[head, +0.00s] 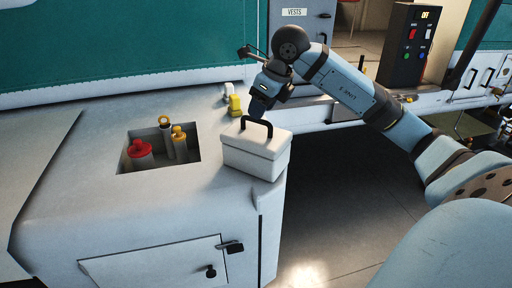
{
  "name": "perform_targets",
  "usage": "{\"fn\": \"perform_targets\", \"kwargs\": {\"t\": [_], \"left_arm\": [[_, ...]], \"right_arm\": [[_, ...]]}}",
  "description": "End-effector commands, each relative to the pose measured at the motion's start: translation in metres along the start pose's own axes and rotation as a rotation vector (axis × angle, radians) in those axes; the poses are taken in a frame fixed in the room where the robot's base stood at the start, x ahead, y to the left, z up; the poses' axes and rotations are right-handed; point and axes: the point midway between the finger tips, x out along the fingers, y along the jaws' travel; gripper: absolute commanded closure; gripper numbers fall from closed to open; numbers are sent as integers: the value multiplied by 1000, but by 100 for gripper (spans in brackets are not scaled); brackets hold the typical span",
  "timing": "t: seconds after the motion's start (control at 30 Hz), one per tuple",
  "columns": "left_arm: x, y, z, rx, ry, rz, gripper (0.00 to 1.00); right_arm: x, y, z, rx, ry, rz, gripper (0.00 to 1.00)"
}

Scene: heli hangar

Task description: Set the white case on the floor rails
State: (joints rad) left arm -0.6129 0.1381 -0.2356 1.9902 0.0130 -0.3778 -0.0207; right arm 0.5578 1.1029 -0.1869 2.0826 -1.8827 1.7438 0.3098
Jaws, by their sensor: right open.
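The white case (255,157) stands upright on the right end of a pale cabinet top, its black handle raised. My right gripper (258,110) is open just above and behind the handle, its fingertips partly hidden by the case and handle. I cannot tell whether it touches the handle. My left gripper is out of view. I cannot make out the floor rails in this view.
The pale cabinet (90,215) has a recess left of the case, holding a red-capped canister (140,154) and yellow-topped cylinders (179,144). A small yellow item (235,105) stands behind the case. A black switch box (405,45) stands back right. Dark floor (340,205) lies open right of the cabinet.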

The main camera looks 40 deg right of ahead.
Motion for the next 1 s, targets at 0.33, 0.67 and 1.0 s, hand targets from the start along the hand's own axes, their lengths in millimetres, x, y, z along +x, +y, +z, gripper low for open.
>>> {"fn": "perform_targets", "kwargs": {"t": [0.33,0.67,1.0], "left_arm": [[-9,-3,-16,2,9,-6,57],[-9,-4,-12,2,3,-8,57],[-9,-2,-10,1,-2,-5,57]], "right_arm": [[43,4,-5,0,2,3,56],[48,4,-5,-1,0,1,65],[48,4,-5,0,1,1,100]]}}
